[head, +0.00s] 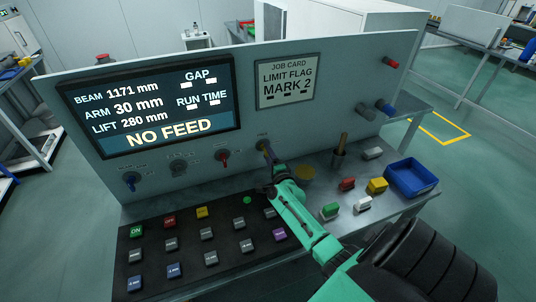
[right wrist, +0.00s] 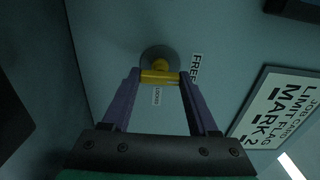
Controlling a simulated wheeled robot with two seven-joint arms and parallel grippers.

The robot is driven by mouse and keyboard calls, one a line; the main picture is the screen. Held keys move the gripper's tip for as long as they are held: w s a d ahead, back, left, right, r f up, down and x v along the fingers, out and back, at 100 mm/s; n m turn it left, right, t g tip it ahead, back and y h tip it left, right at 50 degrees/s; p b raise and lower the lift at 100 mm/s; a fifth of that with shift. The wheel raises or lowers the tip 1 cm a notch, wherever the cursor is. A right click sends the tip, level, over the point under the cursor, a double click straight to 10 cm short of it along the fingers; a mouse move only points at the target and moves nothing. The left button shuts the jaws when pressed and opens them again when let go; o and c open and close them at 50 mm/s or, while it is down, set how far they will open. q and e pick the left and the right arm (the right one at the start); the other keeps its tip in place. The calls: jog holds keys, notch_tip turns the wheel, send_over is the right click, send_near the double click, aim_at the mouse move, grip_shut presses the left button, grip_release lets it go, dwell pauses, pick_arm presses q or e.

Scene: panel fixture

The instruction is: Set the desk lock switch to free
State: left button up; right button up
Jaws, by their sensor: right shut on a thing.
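The desk lock switch, a small yellow handle on a round grey base, is on the upright panel; in the right wrist view its handle (right wrist: 160,76) sits between my fingertips. A FREE label (right wrist: 195,69) is to the right of the base and a small LOCKED label (right wrist: 156,96) is below it. My right gripper (right wrist: 162,80) is shut on the yellow handle. In the head view my green right arm comes in from the lower right, and the gripper (head: 271,163) partly covers the switch. I cannot tell which label the handle points to. My left gripper is not in view.
The screen (head: 150,108) reads NO FEED. A button pad (head: 190,225) lies below. Loose blocks and a blue tray (head: 411,177) are on the desk at right.

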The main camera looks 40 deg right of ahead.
jog(key=shift+f, duration=0.15)
jog(key=o, duration=1.4)
jog(key=v, duration=1.4)
jog(key=shift+s+a, duration=0.25)
jog(key=shift+s, duration=0.1)
